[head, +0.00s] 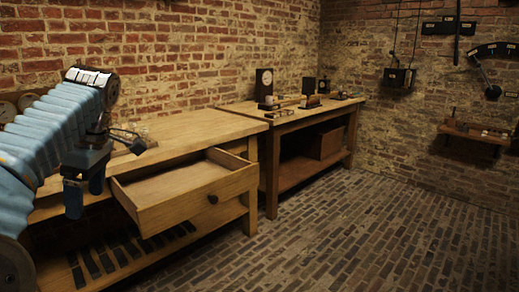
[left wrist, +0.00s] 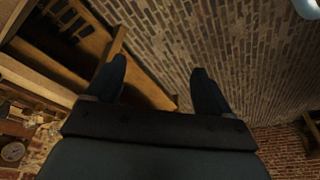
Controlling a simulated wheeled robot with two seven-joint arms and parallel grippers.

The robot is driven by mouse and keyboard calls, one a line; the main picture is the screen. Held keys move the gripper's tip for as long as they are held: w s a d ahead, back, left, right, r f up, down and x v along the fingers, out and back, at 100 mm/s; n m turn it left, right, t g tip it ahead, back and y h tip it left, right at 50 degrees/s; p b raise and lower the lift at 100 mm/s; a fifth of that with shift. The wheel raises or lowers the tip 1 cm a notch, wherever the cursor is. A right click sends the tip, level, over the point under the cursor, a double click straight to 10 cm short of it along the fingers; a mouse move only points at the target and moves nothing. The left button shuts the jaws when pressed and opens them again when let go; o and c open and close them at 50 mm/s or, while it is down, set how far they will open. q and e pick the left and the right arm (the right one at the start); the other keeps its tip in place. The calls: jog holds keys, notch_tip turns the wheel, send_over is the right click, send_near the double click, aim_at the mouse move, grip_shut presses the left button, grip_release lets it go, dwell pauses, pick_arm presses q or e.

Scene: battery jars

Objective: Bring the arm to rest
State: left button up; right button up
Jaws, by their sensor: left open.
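My left arm comes in from the left in the head view, with a blue ribbed sleeve. My left gripper (head: 84,188) hangs pointing down, in front of the near bench and to the left of the open drawer (head: 185,188). In the left wrist view its two dark fingers (left wrist: 160,88) are spread apart with nothing between them. Brick floor and part of the wooden bench show beyond the fingers. My right gripper is not in view.
The drawer juts out from the near wooden bench (head: 190,127), close to my left gripper. A second bench (head: 292,117) behind carries a dark clock (head: 264,84) and small instruments. A wall shelf (head: 474,133) is at right. The brick floor (head: 370,230) is clear.

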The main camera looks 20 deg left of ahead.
pick_arm(q)
jog(key=w+d+f+m+t, duration=0.1)
jog(key=w+d+f+m, duration=0.3)
jog(key=w+f, duration=0.35)
jog(key=w+d+f+m, duration=0.4)
jog(key=w+f, duration=0.3)
jog(key=f, duration=0.2)
jog(key=w+d+f+m+h, duration=0.1)
jog(key=w+d+f+m, duration=0.2)
jog(key=f, duration=0.5)
jog(key=w+d+f+m+h, duration=0.1)
jog(key=d+f+m, duration=0.1)
jog(key=d+f, duration=0.55)
jog(key=s+d+f+m+h, duration=0.2)
jog(key=d+f, duration=0.2)
jog(key=f, duration=0.4)
jog(key=s+d+f+m+h, duration=0.1)
jog(key=s+d+f+m, duration=0.3)
jog(key=f, duration=0.5)
jog(key=s+d+f+m+h, duration=0.1)
jog(key=s+d+f, duration=0.4)
jog(key=s, duration=0.2)
jog(key=s+d+f+m+t+h, duration=0.1)
jog(key=s+d+f, duration=0.4)
jog(key=s, duration=0.3)
jog(key=shift+d+f, duration=0.2)
jog(key=shift+d, duration=0.5)
